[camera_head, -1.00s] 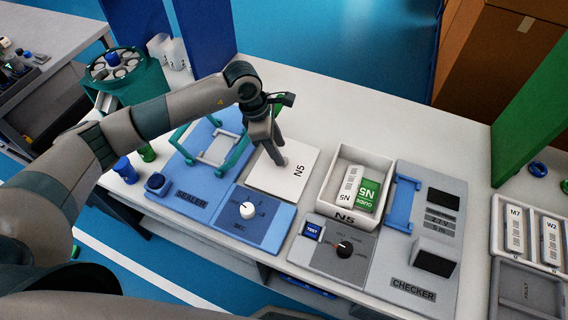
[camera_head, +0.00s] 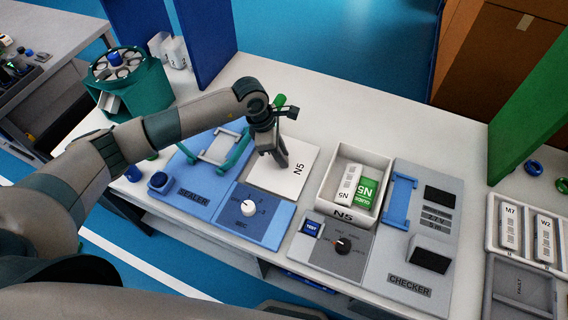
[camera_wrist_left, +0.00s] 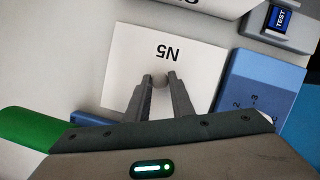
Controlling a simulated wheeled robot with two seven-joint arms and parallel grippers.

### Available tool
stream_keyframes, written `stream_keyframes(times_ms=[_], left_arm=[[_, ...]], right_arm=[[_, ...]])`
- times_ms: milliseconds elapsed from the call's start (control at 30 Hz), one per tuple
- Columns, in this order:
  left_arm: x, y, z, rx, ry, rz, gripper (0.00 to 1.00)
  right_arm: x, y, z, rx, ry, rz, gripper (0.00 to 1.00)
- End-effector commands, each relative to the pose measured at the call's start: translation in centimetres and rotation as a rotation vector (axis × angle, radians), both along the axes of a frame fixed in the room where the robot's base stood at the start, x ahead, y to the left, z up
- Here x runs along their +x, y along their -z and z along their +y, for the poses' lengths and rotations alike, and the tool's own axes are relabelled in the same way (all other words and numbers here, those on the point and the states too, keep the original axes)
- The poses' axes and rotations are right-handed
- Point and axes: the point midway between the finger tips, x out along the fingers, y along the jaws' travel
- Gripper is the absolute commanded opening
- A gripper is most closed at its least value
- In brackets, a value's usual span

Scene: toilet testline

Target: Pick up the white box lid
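The white box lid (camera_head: 296,184), a flat white square marked N5, lies on the table behind the blue dial panel. My left gripper (camera_head: 272,158) points down over the lid. The lid looks flat on the table. My right gripper is not in view.
An open white box (camera_head: 331,196) marked N5 holds a white and a green packet, right of the lid. The blue sealer (camera_head: 205,178) with its teal-handled frame stands left. The grey checker (camera_head: 385,268) is further right. Table behind the lid is clear.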

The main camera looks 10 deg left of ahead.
Motion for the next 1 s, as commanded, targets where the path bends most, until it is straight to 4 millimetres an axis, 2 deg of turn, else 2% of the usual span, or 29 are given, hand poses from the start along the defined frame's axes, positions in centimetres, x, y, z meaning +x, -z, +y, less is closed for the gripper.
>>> stream_keyframes(times_ms=[467,633,767,1000], left_arm=[[0.1,-0.5,0.0,-0.001,-0.001,-0.002,0.00],[0.1,-2.0,0.0,-0.001,0.002,-0.005,0.00],[0.1,-4.0,-0.1,-0.001,0.003,-0.005,0.00],[-3.4,-6.7,-3.6,-0.003,0.007,-0.006,0.00]], right_arm=[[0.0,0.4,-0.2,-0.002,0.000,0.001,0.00],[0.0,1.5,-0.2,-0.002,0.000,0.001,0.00],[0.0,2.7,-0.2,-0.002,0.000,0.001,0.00],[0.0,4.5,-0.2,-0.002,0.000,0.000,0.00]])
